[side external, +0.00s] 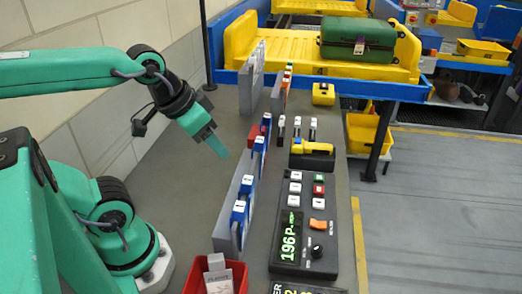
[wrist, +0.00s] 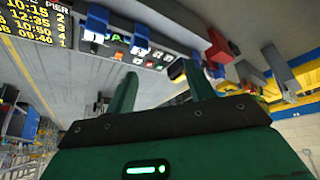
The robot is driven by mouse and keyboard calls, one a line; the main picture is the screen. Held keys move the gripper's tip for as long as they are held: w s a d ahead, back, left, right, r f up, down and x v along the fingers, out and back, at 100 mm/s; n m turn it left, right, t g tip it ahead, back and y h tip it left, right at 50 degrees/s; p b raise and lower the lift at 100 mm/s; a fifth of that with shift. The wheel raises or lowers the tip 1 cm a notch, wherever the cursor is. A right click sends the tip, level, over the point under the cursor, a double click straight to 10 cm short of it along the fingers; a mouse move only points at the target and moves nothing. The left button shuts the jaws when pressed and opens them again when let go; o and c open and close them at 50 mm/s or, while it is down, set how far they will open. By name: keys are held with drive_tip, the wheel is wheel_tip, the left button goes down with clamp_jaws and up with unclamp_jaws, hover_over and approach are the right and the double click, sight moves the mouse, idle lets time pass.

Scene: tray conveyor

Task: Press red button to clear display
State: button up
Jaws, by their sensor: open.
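A black control panel (side external: 329,268) lies on the grey counter in the side view. Its lit green display (side external: 289,236) shows characters that look like "196P". A red button (side external: 319,190) sits on the panel between a green button (side external: 319,178) and a white one, beside a column of white buttons. My gripper (side external: 218,150) is open and empty, tilted downward above the counter, up and left of the panel and well apart from it. In the wrist view the panel shows beyond my open gripper (wrist: 159,69); its small buttons are hard to tell apart there.
Blue clips (side external: 240,210) stand on an upright grey rail between my gripper and the panel. A yellow-and-black handheld device (side external: 312,152) lies behind the panel. A red bin (side external: 211,275) stands at the front. A green suitcase (side external: 357,38) lies on the yellow tray at the back.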

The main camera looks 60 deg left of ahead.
clamp_jaws()
idle(1.5)
